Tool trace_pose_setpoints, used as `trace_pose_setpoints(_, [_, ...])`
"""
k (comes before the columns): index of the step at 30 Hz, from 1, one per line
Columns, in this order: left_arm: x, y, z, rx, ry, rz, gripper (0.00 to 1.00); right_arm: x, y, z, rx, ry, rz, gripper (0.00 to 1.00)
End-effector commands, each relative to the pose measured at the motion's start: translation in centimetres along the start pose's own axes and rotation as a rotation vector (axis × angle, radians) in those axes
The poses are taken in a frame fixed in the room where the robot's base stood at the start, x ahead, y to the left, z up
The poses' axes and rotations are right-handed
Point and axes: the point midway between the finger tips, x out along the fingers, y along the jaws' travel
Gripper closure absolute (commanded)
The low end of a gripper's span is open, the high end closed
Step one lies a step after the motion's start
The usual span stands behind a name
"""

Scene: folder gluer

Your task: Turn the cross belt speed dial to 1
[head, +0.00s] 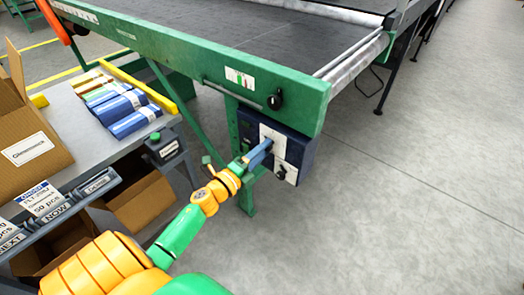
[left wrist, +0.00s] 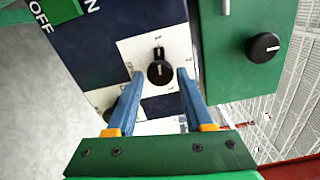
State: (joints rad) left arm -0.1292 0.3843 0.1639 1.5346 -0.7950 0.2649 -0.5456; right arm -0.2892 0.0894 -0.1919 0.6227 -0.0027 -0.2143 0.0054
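A dark blue control box (head: 301,148) hangs under the green conveyor frame and carries white dial plates. In the left wrist view a black dial (left wrist: 160,74) with a white mark sits on a white plate (left wrist: 133,48) with small markings. I cannot read for sure which marking it points at. My left gripper (head: 258,156) is at the box's front; its blue fingers (left wrist: 160,80) are open, one on each side of this dial, with gaps visible. In the head view the fingers hide the dial. My right gripper is in neither view.
A second dial (head: 282,173) sits lower on the box, partly behind a finger in the wrist view. Another black knob (head: 275,100) is on the green frame (head: 215,70). A bench (head: 92,146) with cartons stands left. The floor at right is clear.

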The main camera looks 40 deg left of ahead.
Motion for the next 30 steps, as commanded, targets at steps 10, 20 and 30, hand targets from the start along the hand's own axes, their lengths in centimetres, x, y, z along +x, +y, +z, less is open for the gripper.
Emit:
trace_pose_setpoints(10, [-0.1,0.0,0.0,0.001,-0.001,0.0,0.29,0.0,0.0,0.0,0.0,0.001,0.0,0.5])
trace_pose_setpoints(20, [-6.1,0.1,0.0,-0.001,-0.001,0.003,0.29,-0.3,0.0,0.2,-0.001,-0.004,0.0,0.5])
trace_pose_setpoints(30, [-7.1,0.0,0.0,0.001,-0.001,0.0,0.29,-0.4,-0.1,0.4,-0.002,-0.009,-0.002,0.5])
